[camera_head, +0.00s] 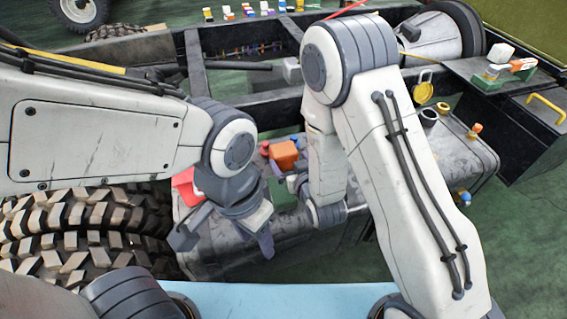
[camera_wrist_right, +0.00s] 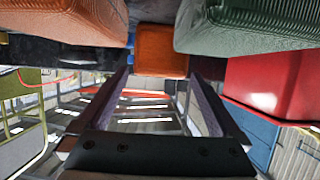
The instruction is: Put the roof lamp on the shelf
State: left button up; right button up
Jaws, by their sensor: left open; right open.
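No object can be identified for certain as the roof lamp. An orange block (camera_head: 284,156) sits on the grey tank-like box in the middle of the head view. In the right wrist view, an orange block (camera_wrist_right: 161,50) shows beyond the fingertips. My right gripper (camera_wrist_right: 160,72) is open, with nothing seen held between its fingers; in the head view it is mostly hidden by my own arm. My left gripper (camera_head: 225,242) is open and empty above the left part of the box. A dark flat ledge (camera_head: 462,70) at the right, possibly the shelf, carries small white, orange and green pieces.
A red piece (camera_head: 187,187) lies beside my left gripper. A green piece (camera_wrist_right: 250,25) and a red box (camera_wrist_right: 270,88) are close to my right gripper. Large tyres (camera_head: 85,235) stand at the left. Dark chassis rails (camera_head: 195,70) cross behind. A yellow-handled black box (camera_head: 535,125) is at the right.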

aim_at(284, 150)
jog(key=shift+r+x, duration=0.25)
jog(key=shift+x, duration=1.05)
jog(key=shift+r+x, duration=0.25)
jog(key=shift+x, duration=1.1)
jog(key=shift+w+a, duration=0.15)
jog(key=shift+w, duration=0.05)
jog(key=c, duration=1.2)
grip_shut()
jog(key=shift+r, duration=0.15)
